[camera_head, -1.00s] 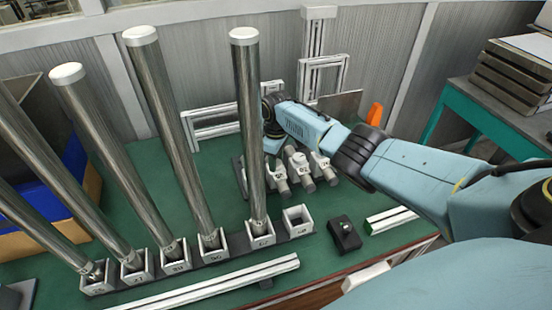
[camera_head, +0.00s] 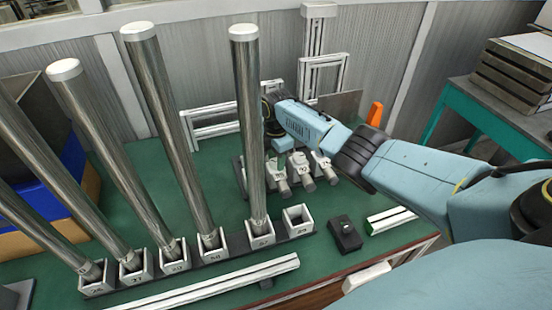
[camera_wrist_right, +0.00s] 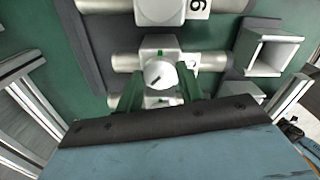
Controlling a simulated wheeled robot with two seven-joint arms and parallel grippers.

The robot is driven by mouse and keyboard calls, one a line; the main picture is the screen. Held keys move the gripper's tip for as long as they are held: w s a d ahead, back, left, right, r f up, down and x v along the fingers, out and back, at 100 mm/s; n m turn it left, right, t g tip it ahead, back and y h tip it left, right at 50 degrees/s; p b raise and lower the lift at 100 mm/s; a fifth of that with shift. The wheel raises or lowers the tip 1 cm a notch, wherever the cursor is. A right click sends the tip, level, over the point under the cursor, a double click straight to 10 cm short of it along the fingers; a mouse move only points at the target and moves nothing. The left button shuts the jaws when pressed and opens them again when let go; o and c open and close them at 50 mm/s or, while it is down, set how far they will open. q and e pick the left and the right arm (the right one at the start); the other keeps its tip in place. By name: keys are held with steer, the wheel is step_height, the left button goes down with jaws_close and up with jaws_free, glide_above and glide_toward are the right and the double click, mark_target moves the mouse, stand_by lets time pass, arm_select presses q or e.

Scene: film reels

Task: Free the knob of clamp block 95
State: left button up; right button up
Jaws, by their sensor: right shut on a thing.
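In the right wrist view, a round white knob (camera_wrist_right: 160,75) with a dark mark on its face sits on a grey clamp block (camera_wrist_right: 158,45). The green fingers of my right gripper (camera_wrist_right: 160,84) stand on both sides of the knob and are shut on it. No number on this block is readable. A neighbouring clamp block (camera_wrist_right: 163,10) carries a partly cut-off label. In the head view, several clamp blocks (camera_head: 299,164) sit behind the tall rods. My left gripper is not in view.
Tall steel rods with white caps stand in numbered sockets, one rod (camera_head: 249,120) close before my right wrist. An empty socket (camera_head: 298,220) is at the row's right end. A black box (camera_head: 345,235) and a white profile bar (camera_head: 205,283) lie on the green table (camera_head: 330,275).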

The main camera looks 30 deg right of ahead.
steer(key=n, duration=0.4)
steer(key=shift+n+b, duration=0.3)
steer(key=shift+w+a+n+b, duration=0.1)
steer(key=shift+n+b, duration=0.25)
steer(key=shift+n, duration=1.65)
steer(key=o, duration=1)
steer(key=shift+r, duration=0.15)
step_height(320, 180, up, 13)
steer(key=shift+r+p, duration=0.1)
steer(key=shift+p, duration=0.85)
